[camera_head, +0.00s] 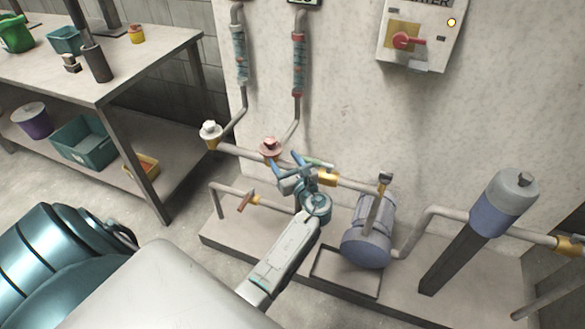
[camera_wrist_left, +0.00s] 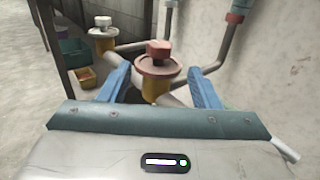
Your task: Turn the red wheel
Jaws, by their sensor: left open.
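The red wheel (camera_head: 270,146) sits on a brass valve in the pipework at the wall, below a clear tube with a red coil. In the left wrist view the red wheel (camera_wrist_left: 158,62) has a raised red knob and a brass body under it. My left gripper (camera_head: 286,162) is open, its blue fingers pointing at the wheel. In the wrist view the fingers lie on either side of the valve, with the wheel beyond them; I see no clear contact. My right gripper is not in view.
A white-wheeled valve (camera_head: 210,131) stands left of the red one. A blue-grey pump (camera_head: 369,232) and a filter cylinder (camera_head: 503,204) stand to the right on a low plinth. A wall box (camera_head: 418,55) has a red switch. A workbench (camera_head: 105,75) is at left.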

